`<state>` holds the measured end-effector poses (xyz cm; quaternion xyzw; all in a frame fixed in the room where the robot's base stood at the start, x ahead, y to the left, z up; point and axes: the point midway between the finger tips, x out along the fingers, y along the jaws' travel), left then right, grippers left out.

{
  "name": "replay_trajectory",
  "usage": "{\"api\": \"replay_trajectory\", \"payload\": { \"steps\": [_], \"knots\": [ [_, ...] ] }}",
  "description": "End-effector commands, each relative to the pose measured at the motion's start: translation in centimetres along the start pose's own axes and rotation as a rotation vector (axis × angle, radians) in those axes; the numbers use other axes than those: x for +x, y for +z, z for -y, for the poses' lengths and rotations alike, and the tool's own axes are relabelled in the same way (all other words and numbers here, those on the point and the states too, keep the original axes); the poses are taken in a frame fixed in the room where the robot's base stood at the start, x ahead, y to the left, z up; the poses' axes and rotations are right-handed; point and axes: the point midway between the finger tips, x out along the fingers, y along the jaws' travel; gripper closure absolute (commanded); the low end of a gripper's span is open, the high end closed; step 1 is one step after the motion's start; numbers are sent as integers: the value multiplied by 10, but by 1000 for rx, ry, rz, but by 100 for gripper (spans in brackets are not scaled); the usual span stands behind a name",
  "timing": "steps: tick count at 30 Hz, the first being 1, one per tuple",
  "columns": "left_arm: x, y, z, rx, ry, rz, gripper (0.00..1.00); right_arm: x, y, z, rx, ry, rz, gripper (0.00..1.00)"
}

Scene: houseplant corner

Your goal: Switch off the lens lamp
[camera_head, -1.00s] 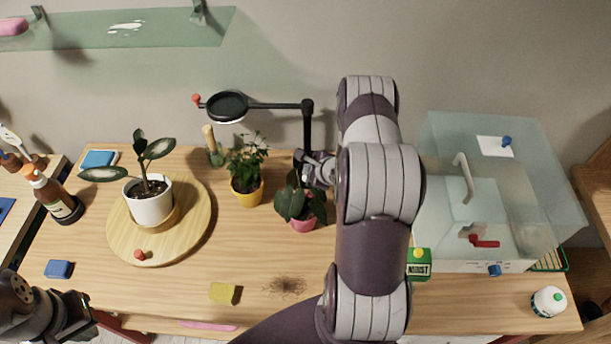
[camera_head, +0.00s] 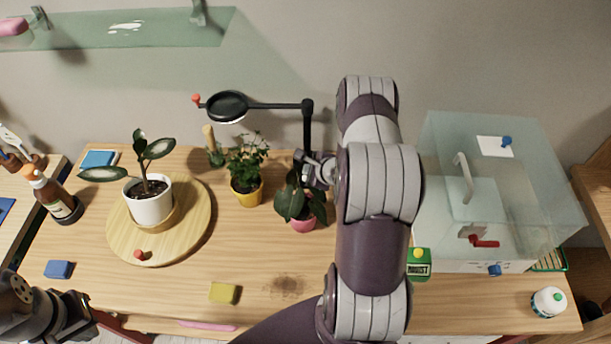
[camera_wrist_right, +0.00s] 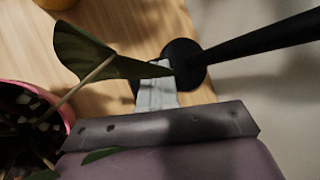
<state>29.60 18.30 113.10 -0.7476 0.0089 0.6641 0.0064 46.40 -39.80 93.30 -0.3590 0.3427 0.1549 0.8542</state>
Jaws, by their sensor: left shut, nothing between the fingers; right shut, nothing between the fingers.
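The lens lamp (camera_head: 229,107) is black, with a round lens head on a horizontal arm at the back. Its post runs down behind my right gripper to a round black base, which shows in the wrist view (camera_wrist_right: 185,65). A red knob (camera_head: 196,99) sits at the lens head's left end. My right gripper (camera_head: 304,158) is shut and empty beside the foot of the post. In the wrist view its fingertips (camera_wrist_right: 157,85) overlap the base's edge; I cannot tell whether they touch. My left gripper (camera_head: 92,322) is shut and empty at the lower left.
A pink-potted plant (camera_head: 303,224) stands close by my right gripper, its leaves beside the fingers. A yellow-potted plant (camera_head: 246,193) is left of it. A white-potted plant (camera_head: 151,207) stands on a round wooden board (camera_head: 198,225). A clear tank (camera_head: 555,190) fills the right.

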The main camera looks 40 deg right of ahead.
Motion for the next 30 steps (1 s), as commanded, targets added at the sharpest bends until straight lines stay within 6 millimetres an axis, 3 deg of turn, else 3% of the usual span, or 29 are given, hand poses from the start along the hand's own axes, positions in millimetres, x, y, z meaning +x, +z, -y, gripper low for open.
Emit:
{"api": "replay_trajectory", "payload": {
  "steps": [30],
  "knots": [
    [2, 0, 0, 0, 0, 0, 100, 8, -6, -6, 0, 0, 0, 100]
  ]
}}
